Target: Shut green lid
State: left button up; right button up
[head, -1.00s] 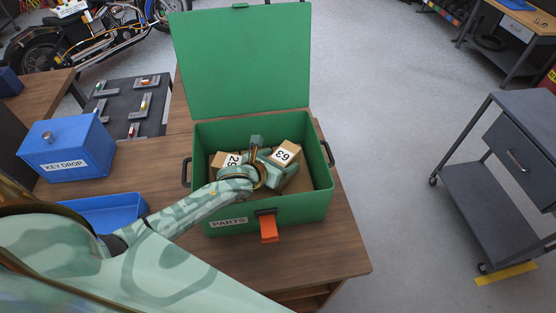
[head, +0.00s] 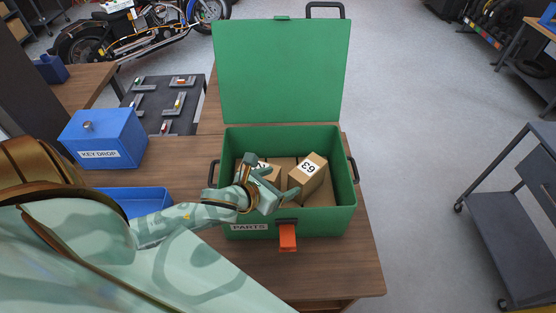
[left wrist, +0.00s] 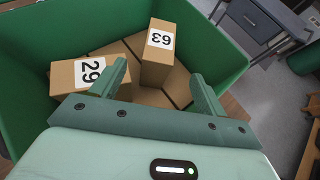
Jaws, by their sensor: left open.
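The green lid (head: 282,70) stands raised at the back of the green PARTS box (head: 335,218), which is open on the wooden table. An orange latch (head: 287,237) hangs at the box's front. My left gripper (head: 272,180) is open and empty, over the front left part of the box opening. In the left wrist view its two fingers (left wrist: 155,88) are spread above cardboard boxes inside. One box is marked 63 (head: 308,178); another, marked 29 (left wrist: 85,75), shows beside the left finger. The lid is out of the left wrist view. My right gripper is not in view.
A blue KEY DROP box (head: 103,140) and a blue tray (head: 140,201) stand left of the green box. A dark rack with small parts (head: 165,103) lies behind them. A grey cart (head: 515,205) stands at the right, across open floor.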

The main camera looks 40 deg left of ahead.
aim_at(280, 68)
jog(key=k+l, duration=0.85)
